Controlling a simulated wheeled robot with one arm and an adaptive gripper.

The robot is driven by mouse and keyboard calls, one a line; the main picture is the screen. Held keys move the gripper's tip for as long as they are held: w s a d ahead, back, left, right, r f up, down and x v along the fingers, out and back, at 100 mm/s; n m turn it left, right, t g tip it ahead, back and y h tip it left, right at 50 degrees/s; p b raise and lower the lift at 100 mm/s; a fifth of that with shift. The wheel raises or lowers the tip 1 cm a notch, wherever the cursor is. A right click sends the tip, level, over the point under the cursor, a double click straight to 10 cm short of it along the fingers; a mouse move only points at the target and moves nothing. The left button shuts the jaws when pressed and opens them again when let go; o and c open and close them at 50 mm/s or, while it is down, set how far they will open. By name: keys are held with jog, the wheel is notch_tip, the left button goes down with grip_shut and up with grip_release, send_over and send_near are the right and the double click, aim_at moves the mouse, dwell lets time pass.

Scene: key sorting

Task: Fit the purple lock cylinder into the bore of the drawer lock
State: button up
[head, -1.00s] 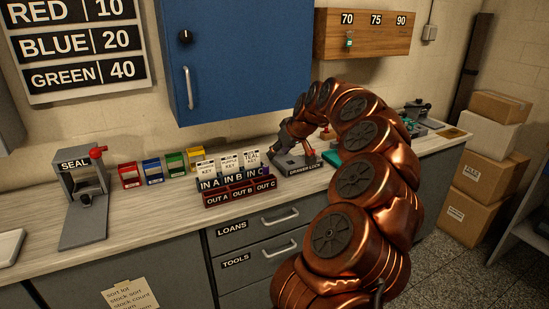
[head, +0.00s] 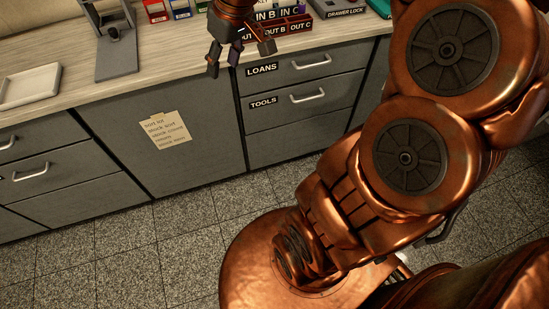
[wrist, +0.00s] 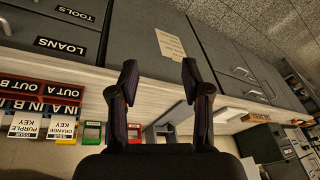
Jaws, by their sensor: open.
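My gripper (head: 240,57) is open and hangs just in front of the counter edge, left of the LOANS drawer. In the wrist view my gripper (wrist: 159,82) has its two fingers apart with nothing between them. The drawer lock (head: 345,13) is at the top edge of the head view. Only its labelled base shows, and its bore is out of frame. A small dark purple piece (head: 305,11) shows at the right end of the IN/OUT rack, to the right of my gripper. I cannot tell for sure that it is the purple lock cylinder.
The IN/OUT rack (head: 290,27) stands near the counter's front edge. The grey SEAL stand (head: 117,58) and a white tray (head: 28,87) are to the left. The counter between stand and gripper is mostly clear. Drawers with handles (head: 308,96) lie below.

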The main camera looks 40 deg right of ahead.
jog(key=s+a+f+g, duration=0.1)
jog(key=s+a, duration=0.1)
jog(key=s, duration=0.2)
jog(key=s+a+f+g, duration=0.1)
jog(key=s+a+f, duration=0.1)
jog(key=s, duration=0.3)
jog(key=shift+s+a+f+h, duration=0.15)
jog(key=shift+a+f+h, duration=0.15)
jog(key=shift+a, duration=0.05)
jog(key=s+f+g, duration=0.1)
jog(key=s, duration=0.4)
jog(key=s+a+f+m+g+h, duration=0.1)
jog(key=s+f, duration=0.1)
jog(key=s, duration=0.2)
jog(key=s+f+m+g, duration=0.1)
jog(key=s+f, duration=0.1)
jog(key=s, duration=0.3)
jog(key=shift+s+a, duration=0.2)
jog(key=shift+s, duration=0.15)
jog(key=shift+c, duration=0.5)
jog(key=shift+s+f, duration=0.15)
jog(key=shift+s, duration=0.15)
jog(key=shift+c, duration=0.5)
jog(key=shift+d, duration=0.15)
